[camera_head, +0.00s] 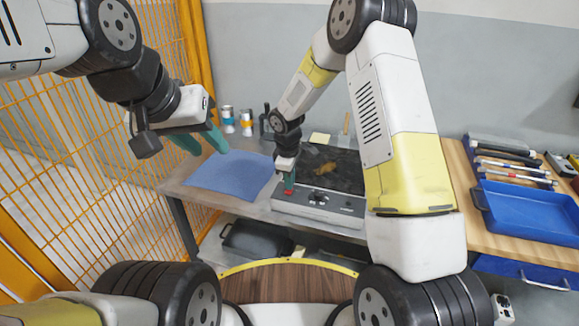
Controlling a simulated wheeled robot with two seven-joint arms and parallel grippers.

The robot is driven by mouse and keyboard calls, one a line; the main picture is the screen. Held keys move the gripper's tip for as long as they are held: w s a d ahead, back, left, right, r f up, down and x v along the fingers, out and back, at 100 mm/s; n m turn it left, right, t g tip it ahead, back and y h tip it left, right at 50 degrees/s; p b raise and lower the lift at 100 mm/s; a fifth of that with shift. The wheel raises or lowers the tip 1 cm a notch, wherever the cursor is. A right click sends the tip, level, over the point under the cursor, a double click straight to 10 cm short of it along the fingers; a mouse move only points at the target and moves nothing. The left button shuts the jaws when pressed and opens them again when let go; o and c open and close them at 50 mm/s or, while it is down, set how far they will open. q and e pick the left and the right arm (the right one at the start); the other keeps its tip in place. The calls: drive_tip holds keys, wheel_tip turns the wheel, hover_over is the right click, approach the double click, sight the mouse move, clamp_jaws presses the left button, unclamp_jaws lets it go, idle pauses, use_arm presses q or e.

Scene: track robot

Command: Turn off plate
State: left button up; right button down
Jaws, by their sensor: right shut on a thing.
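The plate (345,177) is a black cooking surface on the table, with a grey control panel (330,208) along its front edge. Dark knobs (319,197) sit on the panel, and a small red part (288,192) shows at its left end. My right gripper (287,183) reaches down over the left end of the panel, with green fingers at the red part. Its fingers are shut, and my own wrist partly hides what they hold. My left gripper (203,141) is open and empty, raised above the blue cloth, with its green fingers apart.
A blue cloth (232,174) lies left of the plate. Two cans (237,121) stand behind it. A blue tray (530,215) and several tools (510,165) lie on a wooden bench at right. An orange mesh fence (90,160) borders the left side.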

sight(288, 191)
use_arm(q)
drive_tip(key=shift+w, duration=0.15)
use_arm(e)
drive_tip(key=shift+s+a+f, duration=0.1)
drive_tip(key=shift+s+f, duration=0.45)
drive_tip(key=shift+s, duration=0.35)
drive_tip(key=shift+a, duration=0.1)
use_arm(q)
drive_tip(key=shift+w+d, duration=0.2)
drive_tip(key=shift+d, duration=0.25)
use_arm(e)
wheel_tip(288, 191, up, 15)
drive_tip(key=shift+a, duration=0.15)
drive_tip(key=shift+s, duration=0.1)
